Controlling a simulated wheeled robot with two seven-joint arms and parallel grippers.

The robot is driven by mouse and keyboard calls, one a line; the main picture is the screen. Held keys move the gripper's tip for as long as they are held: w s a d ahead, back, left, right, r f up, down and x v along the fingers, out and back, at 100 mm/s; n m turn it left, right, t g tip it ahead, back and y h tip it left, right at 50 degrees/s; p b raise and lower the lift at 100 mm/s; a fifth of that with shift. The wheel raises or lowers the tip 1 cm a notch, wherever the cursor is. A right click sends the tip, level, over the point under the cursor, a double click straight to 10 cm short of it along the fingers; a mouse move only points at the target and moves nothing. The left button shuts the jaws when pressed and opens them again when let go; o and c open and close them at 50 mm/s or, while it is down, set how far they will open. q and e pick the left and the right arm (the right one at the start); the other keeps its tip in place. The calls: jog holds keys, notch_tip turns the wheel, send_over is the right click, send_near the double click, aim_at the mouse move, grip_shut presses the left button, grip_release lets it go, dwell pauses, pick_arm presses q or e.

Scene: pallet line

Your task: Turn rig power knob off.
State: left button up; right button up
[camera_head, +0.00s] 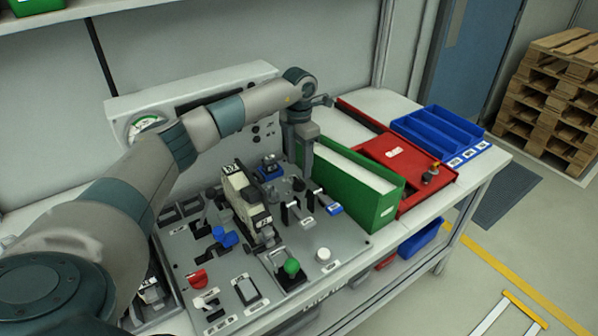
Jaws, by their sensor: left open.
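The grey rig panel (190,250) lies on the bench and carries several knobs, levers and switches. A red knob (198,278) is at its front left, a blue handle (225,236) further in, a green knob (291,267) at the front and a white round knob (323,255) to its right. The labels are too small to read, so I cannot tell which is the power knob. My left gripper (303,170) points down over the back right of the panel, beside the green binder. It is open; contact with controls below is unclear. My right gripper is out of view.
A green binder-like box (376,205) stands right of the panel, close to my left gripper. Behind it are a red tray (410,170) and blue bins (440,135). An upright grey console with a gauge (143,124) stands behind the panel, partly hidden by my arm.

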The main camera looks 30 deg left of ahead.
aim_at(299, 179)
pick_arm(q)
jog(key=shift+f+p, duration=0.55)
jog(key=shift+f, duration=2.1)
jog(key=c, duration=1.1)
